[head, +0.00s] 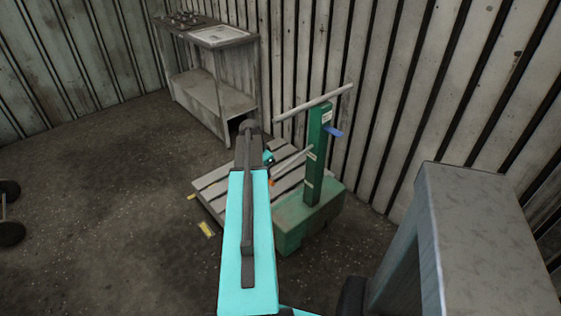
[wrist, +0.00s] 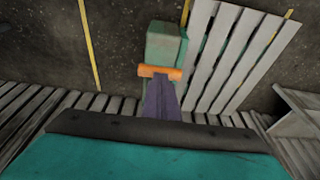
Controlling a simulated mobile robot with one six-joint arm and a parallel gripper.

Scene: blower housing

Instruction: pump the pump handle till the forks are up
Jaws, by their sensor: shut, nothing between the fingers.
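The green pallet jack stands by the wall, with a green column (head: 319,155), a pale crossbar on top and a green base (head: 300,224). A grey pump handle (head: 293,166) slants down left from the column to an orange grip (head: 272,183). The grip also shows in the wrist view (wrist: 147,71), in front of the green body. My gripper (head: 268,160) is shut and empty, just above the grip. In the wrist view its purplish fingers (wrist: 162,78) overlap the grip; contact is unclear. The forks are hidden under the slatted pallet (head: 213,187).
A grey shelf table (head: 215,100) stands at the back wall. A blue lever (head: 333,131) sticks out of the column. A grey metal frame (head: 480,215) blocks the right foreground. Dark wheels (head: 10,215) show at the left edge.

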